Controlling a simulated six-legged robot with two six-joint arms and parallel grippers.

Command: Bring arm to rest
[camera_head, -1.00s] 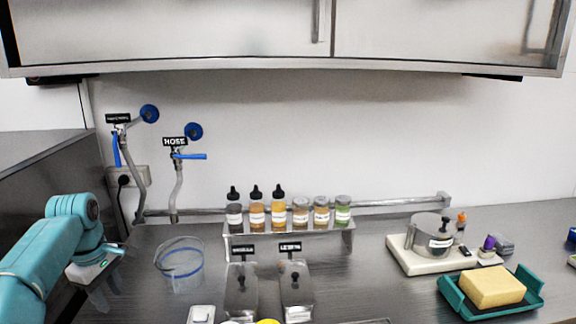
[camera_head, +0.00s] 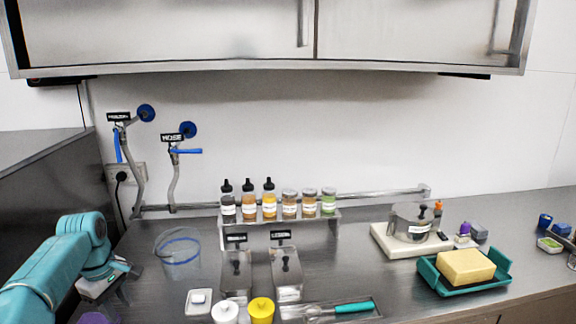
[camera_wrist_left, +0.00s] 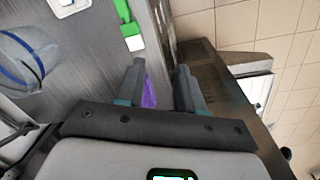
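My left arm, teal, comes in from the left in the head view. Its gripper (camera_head: 112,296) hangs over the left end of the steel counter, left of and nearer than the clear container with a blue band (camera_head: 180,266). In the left wrist view the two dark fingers (camera_wrist_left: 160,82) are apart, with nothing held between them. A purple thing (camera_wrist_left: 150,94) shows past the fingers, lower down; its top also shows at the bottom edge of the head view (camera_head: 95,318). My right gripper is not in view.
A bottle rack (camera_head: 280,218), two metal bins (camera_head: 285,268), white (camera_head: 225,312) and yellow (camera_head: 261,311) lidded pots, and a tray with a teal-handled tool (camera_head: 354,307) stand mid-counter. A teal tray with a yellow sponge (camera_head: 466,267) is right. A green-and-white item (camera_wrist_left: 129,30) lies near the counter edge.

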